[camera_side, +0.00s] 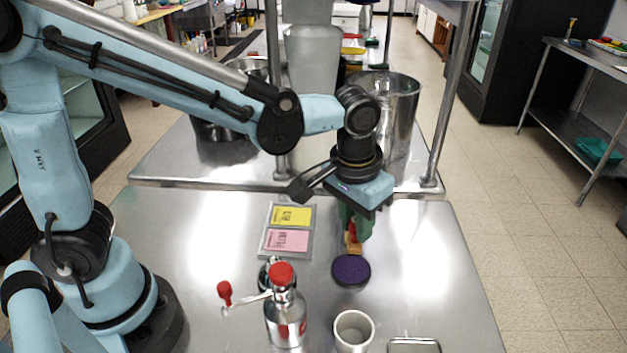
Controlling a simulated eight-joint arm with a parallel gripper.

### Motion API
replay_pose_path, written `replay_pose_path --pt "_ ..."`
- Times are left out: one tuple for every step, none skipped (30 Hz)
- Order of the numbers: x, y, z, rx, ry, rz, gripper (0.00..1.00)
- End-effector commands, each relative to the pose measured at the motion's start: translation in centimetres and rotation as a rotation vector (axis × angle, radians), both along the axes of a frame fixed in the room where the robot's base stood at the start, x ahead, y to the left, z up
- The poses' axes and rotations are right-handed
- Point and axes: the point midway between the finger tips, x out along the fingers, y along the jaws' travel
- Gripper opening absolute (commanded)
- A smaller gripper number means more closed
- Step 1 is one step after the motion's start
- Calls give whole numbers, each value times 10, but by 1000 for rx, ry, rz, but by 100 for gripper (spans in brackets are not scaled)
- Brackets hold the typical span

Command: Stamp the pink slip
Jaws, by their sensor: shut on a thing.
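The pink slip (287,240) lies flat in the near half of a grey holder (265,252) on the steel table. A yellow slip (292,216) lies in the far half. My gripper (354,226) points down to the right of the holder. It is shut on a stamp (353,246) with a wooden lower part and some red above it. The stamp is at the far edge of a round purple ink pad (351,269). I cannot tell whether it touches the pad or the table. The stamp's underside is hidden.
A metal bottle with a red cap (285,315) stands at the front, with a small red-ended item (225,292) beside it. A white cup (353,332) and a flat tray (413,346) are at the front right. Steel pots stand behind. The table's right side is clear.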

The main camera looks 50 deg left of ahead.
Motion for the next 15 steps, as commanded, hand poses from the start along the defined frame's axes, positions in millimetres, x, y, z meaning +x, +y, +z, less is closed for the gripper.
replay_pose_path --pt "0 0 -5 0 0 0 6" --pt "0 0 -8 0 0 0 6" --pt "0 0 -12 0 0 0 6" --pt "0 0 -15 0 0 0 6" --pt "0 0 -18 0 0 0 6" --pt "0 0 -22 0 0 0 6" --pt "0 0 -25 0 0 0 6" --pt "0 0 -28 0 0 0 6" --pt "0 0 -32 0 0 0 6" --pt "1 0 -34 0 0 0 6" --pt "1 0 -37 0 0 0 6" --pt "0 0 -40 0 0 0 6" --pt "0 0 -41 0 0 0 6" --pt "0 0 -43 0 0 0 6" --pt "0 0 -45 0 0 0 6"
